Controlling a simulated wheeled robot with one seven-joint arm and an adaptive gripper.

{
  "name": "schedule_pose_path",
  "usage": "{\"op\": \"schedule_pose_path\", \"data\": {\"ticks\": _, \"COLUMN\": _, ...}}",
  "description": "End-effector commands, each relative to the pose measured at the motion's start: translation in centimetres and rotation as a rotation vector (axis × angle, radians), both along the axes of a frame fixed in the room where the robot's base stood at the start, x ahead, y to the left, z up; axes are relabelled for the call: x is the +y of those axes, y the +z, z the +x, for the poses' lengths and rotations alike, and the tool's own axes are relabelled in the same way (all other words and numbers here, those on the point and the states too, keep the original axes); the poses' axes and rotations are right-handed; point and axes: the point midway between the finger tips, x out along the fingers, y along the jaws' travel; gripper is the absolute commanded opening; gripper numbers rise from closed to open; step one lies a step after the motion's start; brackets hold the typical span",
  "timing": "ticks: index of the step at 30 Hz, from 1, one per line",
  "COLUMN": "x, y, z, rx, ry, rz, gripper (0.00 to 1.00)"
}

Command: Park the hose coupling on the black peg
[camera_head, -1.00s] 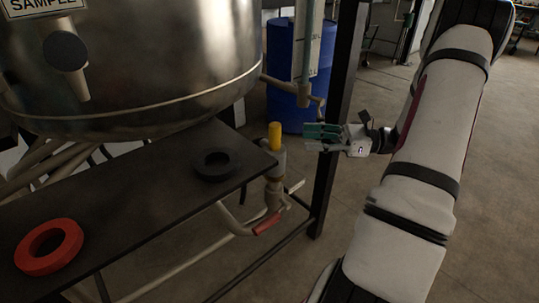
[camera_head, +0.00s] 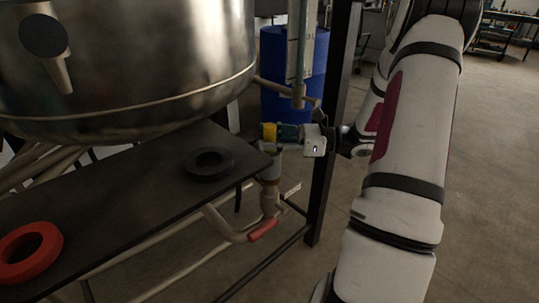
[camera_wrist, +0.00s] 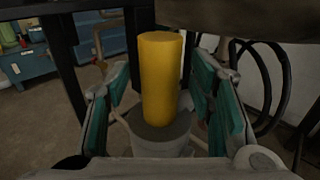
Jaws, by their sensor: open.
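The hose coupling appears to be the yellow cylinder (camera_head: 269,132), upright on a grey pipe fitting beside the shelf's right end. It also stands in the middle of the wrist view (camera_wrist: 160,80), on a round grey base. My gripper (camera_head: 284,132) is open at the coupling, reaching in from the right. In the wrist view its teal-padded fingers stand on either side of the yellow cylinder, with gaps visible. A black ring-shaped piece (camera_head: 208,164) sits on the dark shelf near its right end. I cannot make out a separate upright black peg.
A red ring (camera_head: 30,252) lies on the dark shelf (camera_head: 120,205) at left. A large steel vessel (camera_head: 130,75) hangs close above the shelf. A dark post (camera_head: 327,190) stands just right of the coupling. A red-handled valve (camera_head: 262,230) is below; a blue drum (camera_head: 275,85) stands behind.

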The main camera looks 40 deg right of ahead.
Motion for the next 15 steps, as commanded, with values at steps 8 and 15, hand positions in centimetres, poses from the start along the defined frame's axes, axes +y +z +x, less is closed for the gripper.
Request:
{"op": "schedule_pose_path", "data": {"ticks": 8, "x": -0.04, "y": 0.04, "z": -0.03, "rx": 0.000, "ry": 0.000, "rz": 0.000, "gripper": 0.13}}
{"op": "schedule_pose_path", "data": {"ticks": 15, "x": -0.04, "y": 0.08, "z": -0.03, "rx": -0.001, "ry": 0.001, "rz": 0.000, "gripper": 0.00}}
